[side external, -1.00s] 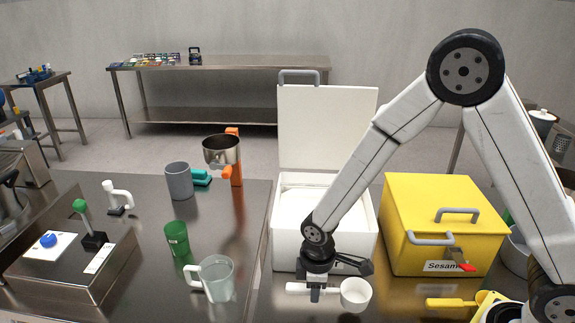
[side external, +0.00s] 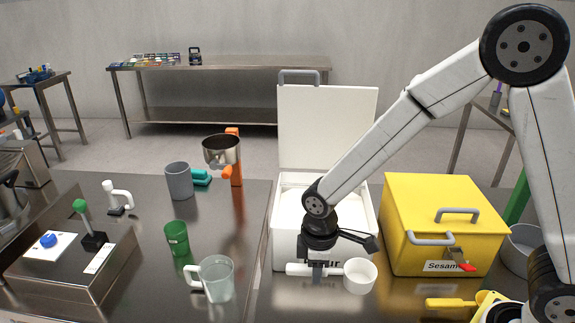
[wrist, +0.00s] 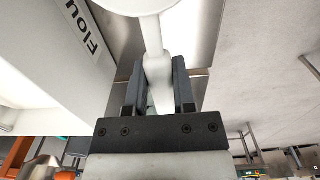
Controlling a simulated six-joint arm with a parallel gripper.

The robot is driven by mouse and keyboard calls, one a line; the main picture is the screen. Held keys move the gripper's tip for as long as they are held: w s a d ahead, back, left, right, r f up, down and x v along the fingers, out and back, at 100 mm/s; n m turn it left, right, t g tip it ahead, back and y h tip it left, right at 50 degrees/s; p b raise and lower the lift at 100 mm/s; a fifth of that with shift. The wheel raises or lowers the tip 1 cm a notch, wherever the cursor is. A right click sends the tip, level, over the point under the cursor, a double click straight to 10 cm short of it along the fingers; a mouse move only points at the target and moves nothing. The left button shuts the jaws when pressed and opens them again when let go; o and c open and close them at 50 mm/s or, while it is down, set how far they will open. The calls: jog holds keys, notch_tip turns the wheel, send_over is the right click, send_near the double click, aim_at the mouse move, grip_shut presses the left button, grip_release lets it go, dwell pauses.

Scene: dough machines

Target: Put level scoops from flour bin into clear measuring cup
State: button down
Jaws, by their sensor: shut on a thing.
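My gripper (side external: 317,272) is shut on the handle of a white scoop (side external: 361,276), in front of the flour bin. The wrist view shows the scoop's white handle (wrist: 152,45) between my two dark fingers (wrist: 158,85); its cup is cut off at the top edge. I cannot see into the scoop's cup. The white flour bin (side external: 284,235) stands with its lid (side external: 328,125) raised, and its label also shows in the wrist view (wrist: 85,28). My arm partly hides the bin's opening. The clear measuring cup (side external: 217,281) stands on the counter to the left, its handle pointing left.
A green cup (side external: 176,238) and a grey cup (side external: 179,181) stand behind the measuring cup. A yellow Sesame bin (side external: 440,225) stands closed to the right of the flour bin. A yellow tool (side external: 455,303) lies at front right. Counter between measuring cup and flour bin is clear.

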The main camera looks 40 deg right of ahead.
jog(key=shift+r, duration=0.1)
dwell(0.4)
notch_tip(320, 180, up, 21)
jog(key=w+d+n+y, duration=0.2)
jog(key=w+d+n, duration=0.95)
jog(key=d, duration=0.25)
jog(key=shift+n+g, duration=0.3)
jog(key=shift+n, duration=0.05)
jog(key=shift+s+f, duration=0.15)
jog(key=shift+f, duration=1.3)
jog(key=shift+s+f, duration=0.15)
jog(key=shift+f, duration=1.3)
jog(key=shift+f, duration=0.1)
jog(key=shift+f, duration=9.4)
